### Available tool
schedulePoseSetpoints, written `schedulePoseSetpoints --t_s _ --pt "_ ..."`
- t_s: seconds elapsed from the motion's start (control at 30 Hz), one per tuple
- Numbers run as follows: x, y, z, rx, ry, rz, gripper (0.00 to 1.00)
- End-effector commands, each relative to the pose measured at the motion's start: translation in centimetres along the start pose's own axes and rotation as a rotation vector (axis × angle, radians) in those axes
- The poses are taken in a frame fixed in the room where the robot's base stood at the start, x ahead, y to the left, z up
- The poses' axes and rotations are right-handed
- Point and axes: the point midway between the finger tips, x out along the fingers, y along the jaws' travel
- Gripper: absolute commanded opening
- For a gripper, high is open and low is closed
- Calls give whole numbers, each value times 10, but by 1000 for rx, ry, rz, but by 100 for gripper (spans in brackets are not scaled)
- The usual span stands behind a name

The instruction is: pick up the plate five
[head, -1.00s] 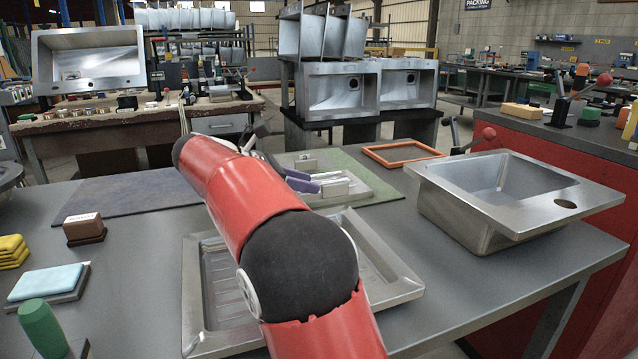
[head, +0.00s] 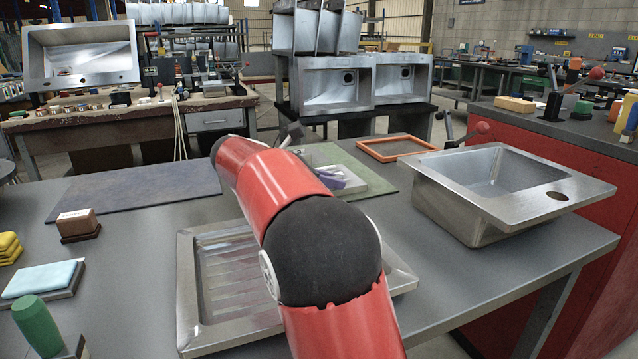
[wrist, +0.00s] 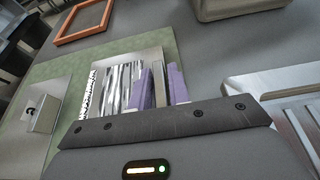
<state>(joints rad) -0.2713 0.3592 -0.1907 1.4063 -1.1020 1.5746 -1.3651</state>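In the wrist view, the dark front edge of my gripper (wrist: 160,120) crosses the lower half. No fingertips can be made out beyond doubt, so its opening is unclear. Just past this edge stand two narrow purple pieces, a left one (wrist: 147,88) and a right one (wrist: 177,85), with a gap between them. Left of them is a shiny, streaked metal surface (wrist: 118,85). I see no number, so I cannot tell which piece is plate five. In the head view, purple (head: 345,179) shows beside my red arm, which hides the gripper and most of the fixture.
A green mat (head: 376,180) lies under the fixture, with an orange frame (head: 397,148) behind it. A steel sink (head: 500,205) stands at right. A ribbed steel tray (head: 188,300) lies in front, partly under my arm. A metal block (wrist: 42,112) stands left in the wrist view.

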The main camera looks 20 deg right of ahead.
Motion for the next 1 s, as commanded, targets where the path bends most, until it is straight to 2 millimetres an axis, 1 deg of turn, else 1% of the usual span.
schedulePoseSetpoints --t_s 0.03,0.1,0.13,0.47,0.57,0.67,0.9,1.0 --pt "0 0 0 0 0 0 12" --pt "0 0 0 0 0 0 2" --pt "0 0 0 0 0 0 0" --pt "0 0 1 2 -1 0 0" --pt "-2 0 4 3 -1 1 0" --pt "-6 0 15 5 -1 2 0" --pt "-25 0 60 7 0 2 0" --pt "-31 0 75 6 0 2 0"
